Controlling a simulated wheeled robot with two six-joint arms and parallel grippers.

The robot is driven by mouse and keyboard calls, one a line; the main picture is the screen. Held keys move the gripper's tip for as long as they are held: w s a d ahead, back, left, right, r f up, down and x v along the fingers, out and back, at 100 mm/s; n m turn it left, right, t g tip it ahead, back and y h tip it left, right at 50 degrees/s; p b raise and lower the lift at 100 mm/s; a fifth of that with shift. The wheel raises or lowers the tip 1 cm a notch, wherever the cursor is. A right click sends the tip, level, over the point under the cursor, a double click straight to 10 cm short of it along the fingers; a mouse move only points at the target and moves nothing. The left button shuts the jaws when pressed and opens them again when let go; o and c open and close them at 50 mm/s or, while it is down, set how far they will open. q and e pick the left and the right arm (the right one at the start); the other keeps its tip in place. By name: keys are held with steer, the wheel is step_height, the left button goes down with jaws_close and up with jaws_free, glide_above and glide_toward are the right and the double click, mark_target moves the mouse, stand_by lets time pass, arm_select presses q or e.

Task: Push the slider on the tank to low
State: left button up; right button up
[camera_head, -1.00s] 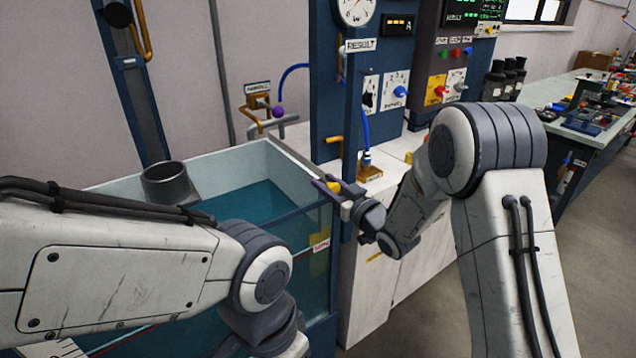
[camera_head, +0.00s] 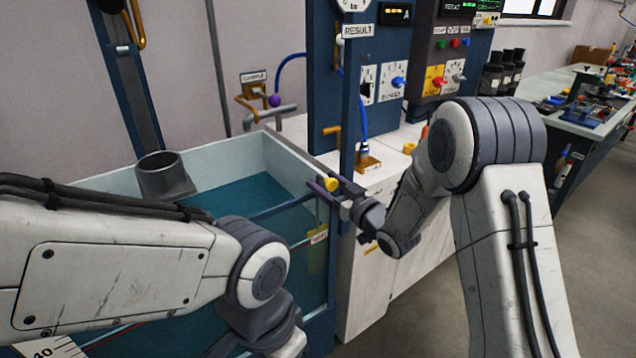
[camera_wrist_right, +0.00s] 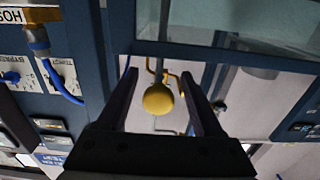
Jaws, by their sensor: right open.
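The slider's round yellow knob (camera_head: 330,184) is at the near right corner of the water tank (camera_head: 218,148), about level with its rim. My right gripper (camera_head: 322,184) reaches it from the right, with its open fingers to either side of the knob. In the right wrist view the knob (camera_wrist_right: 158,99) sits between the two dark fingers (camera_wrist_right: 161,95), with gaps on both sides. A small red-and-white label (camera_head: 319,237) is below the knob on the tank; its text is too small to read. My left gripper is out of the picture; only its arm shows.
A blue post (camera_head: 350,110) rises beside the knob. A white cabinet (camera_head: 385,225) with a blue panel (camera_head: 410,45) stands behind my right gripper. A grey pipe (camera_head: 165,178) stands at the tank's back left. My left arm covers the tank's front left.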

steer(key=v, duration=0.9)
steer(key=shift+s+d+b, duration=0.15)
steer(key=shift+s+b, duration=0.2)
